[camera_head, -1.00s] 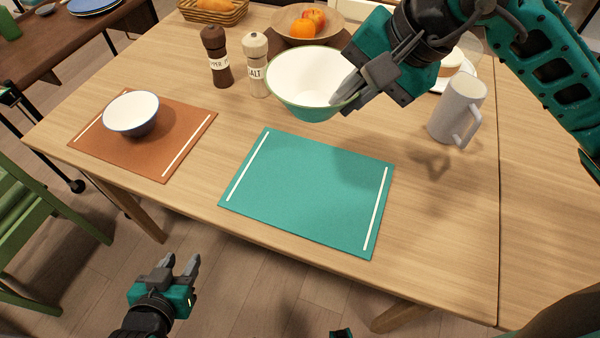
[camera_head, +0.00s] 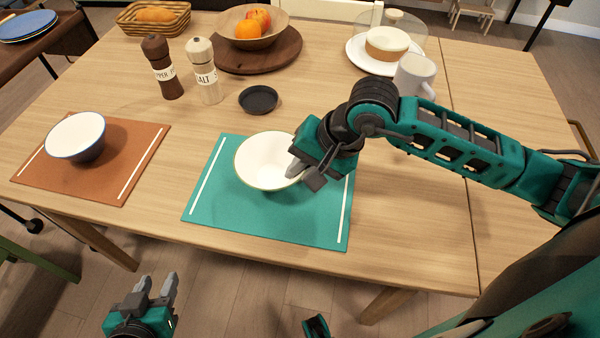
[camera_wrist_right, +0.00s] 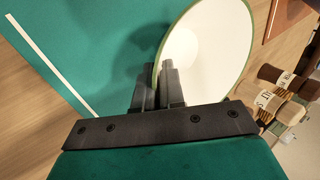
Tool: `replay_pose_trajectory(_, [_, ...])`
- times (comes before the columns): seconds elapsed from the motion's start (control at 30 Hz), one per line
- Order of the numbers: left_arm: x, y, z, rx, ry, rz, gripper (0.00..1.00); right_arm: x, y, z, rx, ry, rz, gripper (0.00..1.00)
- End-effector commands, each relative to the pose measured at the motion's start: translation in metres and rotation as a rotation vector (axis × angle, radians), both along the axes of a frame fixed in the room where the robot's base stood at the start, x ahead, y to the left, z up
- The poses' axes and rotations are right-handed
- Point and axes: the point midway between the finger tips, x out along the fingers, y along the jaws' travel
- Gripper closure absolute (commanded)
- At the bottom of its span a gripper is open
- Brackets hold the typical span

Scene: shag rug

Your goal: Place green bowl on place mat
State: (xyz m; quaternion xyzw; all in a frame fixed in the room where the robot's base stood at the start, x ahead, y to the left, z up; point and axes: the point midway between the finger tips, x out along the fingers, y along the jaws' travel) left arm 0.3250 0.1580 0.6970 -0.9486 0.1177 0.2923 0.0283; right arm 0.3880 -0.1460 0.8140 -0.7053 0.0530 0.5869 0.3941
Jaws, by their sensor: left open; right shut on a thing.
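The green bowl (camera_head: 265,160), white inside with a green rim, is over the teal place mat (camera_head: 225,213). My right gripper (camera_head: 298,172) is shut on the bowl's right rim. In the right wrist view the bowl (camera_wrist_right: 212,50) stands between the fingers (camera_wrist_right: 158,85) at its edge, with the teal mat (camera_wrist_right: 95,40) behind. I cannot tell whether the bowl's base touches the mat. The bowl's right edge and part of the mat are hidden by my right gripper and arm. My left gripper (camera_head: 157,287) is open and empty, low in front of the table.
A white-and-blue bowl (camera_head: 75,135) stands on a brown mat (camera_head: 130,140) at left. The pepper mill (camera_head: 161,68), salt mill (camera_head: 204,72) and a small dark dish (camera_head: 258,99) are behind the teal mat. A mug (camera_head: 412,75) is at the back right. The table right of my arm is clear.

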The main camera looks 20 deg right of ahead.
Motion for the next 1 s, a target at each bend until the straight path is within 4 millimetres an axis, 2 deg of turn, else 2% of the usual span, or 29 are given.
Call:
replay_pose_trajectory(0.03, [0.0, -0.001, -0.001, -0.001, -0.001, -0.001, 0.57, 0.0, 0.0, -0.01, 0.002, 0.002, -0.001, 1.0])
replay_pose_trajectory(0.1, [0.001, -0.001, 0.0, -0.001, -0.001, -0.003, 0.57, 0.0, 0.0, -0.016, 0.002, -0.001, 0.0, 1.0])
replay_pose_trajectory(0.33, [0.002, -0.002, 0.003, -0.002, -0.005, -0.004, 0.57, 0.0, 0.0, -0.016, 0.002, -0.004, 0.0, 1.0])
replay_pose_trajectory(0.47, [0.002, -0.002, -0.003, -0.003, -0.003, -0.005, 0.57, 0.001, 0.0, -0.02, 0.001, -0.004, 0.001, 1.0])
replay_pose_trajectory(0.5, [0.002, -0.002, -0.002, -0.004, -0.001, -0.005, 0.57, 0.0, 0.0, -0.019, 0.0, -0.002, 0.0, 0.88])
replay_pose_trajectory(0.73, [0.002, -0.002, -0.001, -0.003, -0.002, -0.005, 0.57, 0.0, 0.0, -0.019, 0.0, -0.001, 0.001, 0.66])
replay_pose_trajectory(1.0, [0.002, -0.002, 0.001, -0.003, -0.003, -0.005, 0.57, 0.0, 0.0, -0.018, 0.001, -0.001, 0.0, 0.66])
